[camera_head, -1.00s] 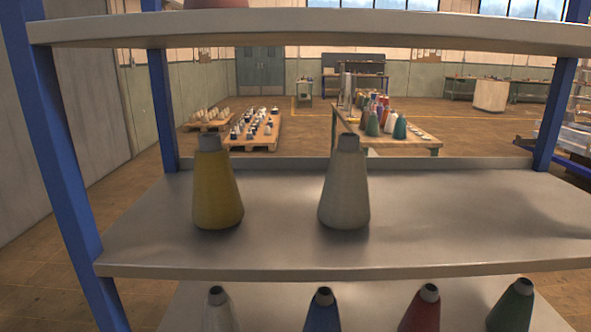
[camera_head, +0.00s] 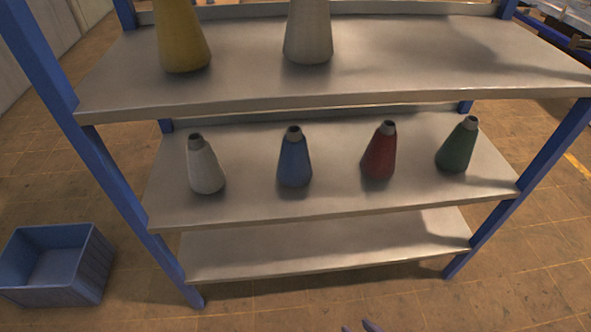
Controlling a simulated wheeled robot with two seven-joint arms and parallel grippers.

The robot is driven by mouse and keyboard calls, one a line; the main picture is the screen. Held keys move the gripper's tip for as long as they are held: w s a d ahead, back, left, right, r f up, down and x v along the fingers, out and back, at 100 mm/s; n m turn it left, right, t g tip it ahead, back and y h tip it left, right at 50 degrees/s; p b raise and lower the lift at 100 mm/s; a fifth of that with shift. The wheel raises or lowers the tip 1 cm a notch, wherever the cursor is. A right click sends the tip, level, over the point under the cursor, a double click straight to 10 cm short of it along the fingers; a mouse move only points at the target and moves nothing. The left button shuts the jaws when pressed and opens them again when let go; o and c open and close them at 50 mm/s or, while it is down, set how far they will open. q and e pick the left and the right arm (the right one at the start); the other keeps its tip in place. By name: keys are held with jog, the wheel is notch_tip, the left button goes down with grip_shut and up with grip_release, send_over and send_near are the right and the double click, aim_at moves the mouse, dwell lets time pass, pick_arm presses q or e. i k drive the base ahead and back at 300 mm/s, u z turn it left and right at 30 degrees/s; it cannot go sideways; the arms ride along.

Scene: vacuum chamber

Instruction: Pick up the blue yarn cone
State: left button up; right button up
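The blue yarn cone (camera_head: 294,163) stands upright on the rack's middle shelf (camera_head: 340,204), with a grey tip on top. It is between a white cone (camera_head: 205,168) on its left and a red cone (camera_head: 379,155) on its right, apart from both. Only the fingertips of my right gripper (camera_head: 359,327) show at the bottom edge. They are apart, with nothing seen between them, well below the blue cone in the picture. My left gripper is out of view.
A green cone (camera_head: 457,148) stands at the right of the middle shelf. The upper shelf (camera_head: 420,65) holds a yellow cone (camera_head: 181,38) and a grey-white cone (camera_head: 308,32). The lowest shelf (camera_head: 330,249) is empty. Blue posts frame the rack. A blue crate (camera_head: 75,279) sits on the floor at left.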

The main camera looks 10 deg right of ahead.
aim_at(294, 169)
jog(key=k, duration=1)
jog(key=u, duration=0.9)
jog(key=i, duration=1.2)
jog(key=z, duration=0.45)
